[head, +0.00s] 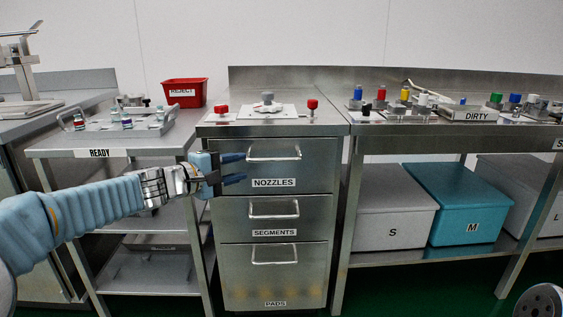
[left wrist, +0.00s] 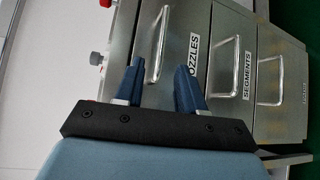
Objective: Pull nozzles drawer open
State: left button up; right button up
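The nozzles drawer (head: 312,178) is the top drawer of a steel cabinet, with a NOZZLES label and a bar handle (head: 274,152). It looks closed, flush with the drawers below. My left gripper (head: 240,168) is open, its blue fingers spread one above the other, just left of the handle in the head view.
The segments drawer (head: 313,217) and pads drawer (head: 312,282) sit below, both with bar handles. Red and grey knobs (head: 267,98) stand on the cabinet top. A READY cart (head: 130,153) is at left, a table with the DIRTY tray (head: 470,115) at right.

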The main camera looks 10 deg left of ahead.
aim_at(271, 160)
pick_arm(q)
jog(key=p+x, duration=0.1)
jog(key=x, duration=1.1)
jog(key=shift+w+d+f, duration=0.15)
jog(key=shift+f, duration=0.05)
jog(key=shift+c, duration=0.3)
grip_shut()
